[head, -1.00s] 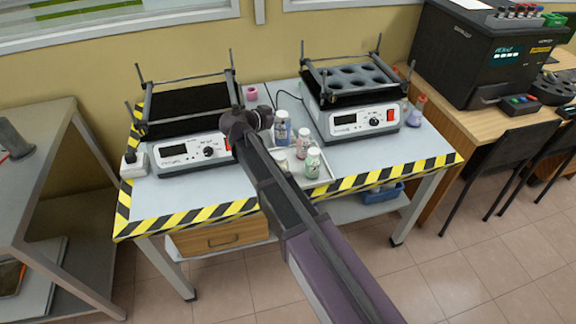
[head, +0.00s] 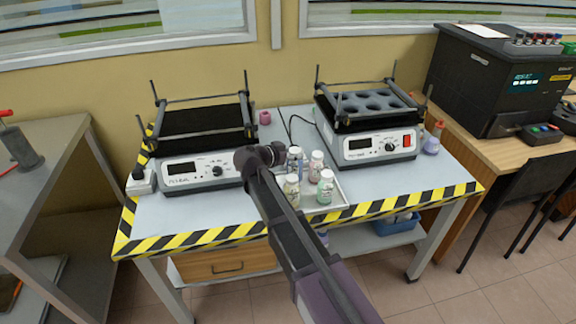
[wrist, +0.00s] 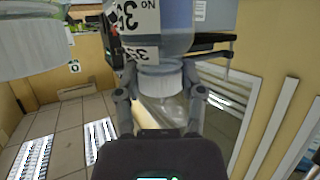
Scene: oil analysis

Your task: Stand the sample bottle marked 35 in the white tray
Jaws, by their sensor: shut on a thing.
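My gripper (wrist: 161,92) is shut on the white cap of the sample bottle (wrist: 180,38), whose clear body holds bluish liquid. Its label shows upside down in the wrist view and seems to read 35, with the digits partly cut off. In the head view this bottle (head: 295,158) is upright at the back left of the white tray (head: 341,191), beside my gripper (head: 279,154). I cannot tell whether its base touches the tray.
Several other bottles stand in the tray: a pinkish one (head: 316,166), a pale one (head: 291,192) and a green one (head: 325,188). Shakers flank it at left (head: 200,170) and right (head: 378,147). The table's front left is clear.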

